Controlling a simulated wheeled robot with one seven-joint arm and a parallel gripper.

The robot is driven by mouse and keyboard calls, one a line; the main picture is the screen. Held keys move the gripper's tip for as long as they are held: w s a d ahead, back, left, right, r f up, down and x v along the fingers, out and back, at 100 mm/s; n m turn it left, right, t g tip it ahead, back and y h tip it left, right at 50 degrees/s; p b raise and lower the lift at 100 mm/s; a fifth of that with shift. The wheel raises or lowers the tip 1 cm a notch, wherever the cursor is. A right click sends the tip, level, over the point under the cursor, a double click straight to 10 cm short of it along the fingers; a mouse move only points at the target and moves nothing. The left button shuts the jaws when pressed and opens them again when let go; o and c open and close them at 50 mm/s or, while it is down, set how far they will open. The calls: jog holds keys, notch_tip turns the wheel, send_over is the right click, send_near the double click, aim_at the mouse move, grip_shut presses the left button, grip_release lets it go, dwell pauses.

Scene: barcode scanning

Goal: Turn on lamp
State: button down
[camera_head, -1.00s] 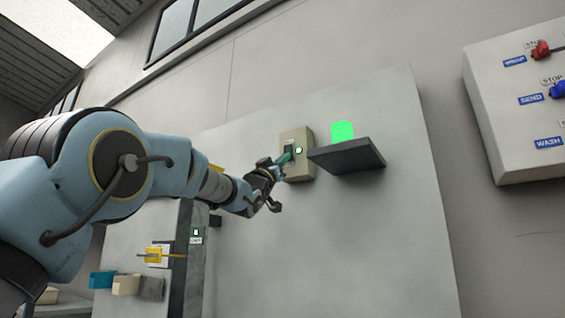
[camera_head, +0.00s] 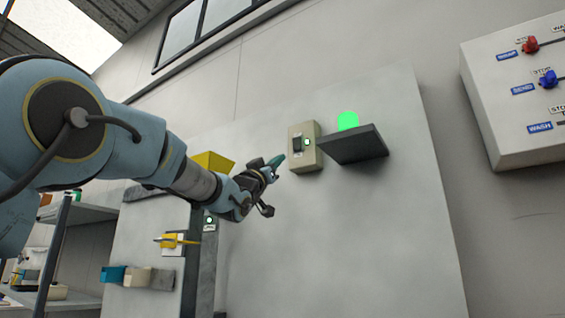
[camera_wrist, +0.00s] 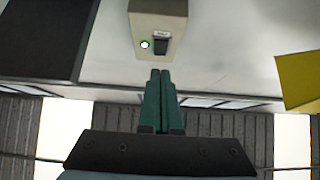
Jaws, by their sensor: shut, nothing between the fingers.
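The lamp (camera_head: 348,121) is a bright green glowing cylinder on a dark shelf (camera_head: 355,146) on the grey wall panel. A beige switch box (camera_head: 304,160) is mounted just left of the shelf. It has a dark rocker switch (camera_head: 297,142) and a small lit round indicator. The box also shows at the top of the wrist view (camera_wrist: 158,28), with the dark switch (camera_wrist: 160,46) beside the white-green indicator (camera_wrist: 145,44). My gripper (camera_head: 277,161) is shut and empty, its green fingers (camera_wrist: 160,73) together. The fingertips point at the box and are apart from it, just left of it in the head view.
A control panel (camera_head: 520,95) with red and blue knobs hangs at the right. A yellow bin (camera_head: 212,162) and a grey post stand behind my arm at lower left. Shelving (camera_head: 62,235) stands at far left. The panel below the lamp shelf is clear.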

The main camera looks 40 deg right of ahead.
jog(key=v, duration=0.2)
jog(key=shift+a+f+b, duration=0.1)
jog(key=shift+f+b, duration=0.25)
jog(key=shift+f, duration=0.05)
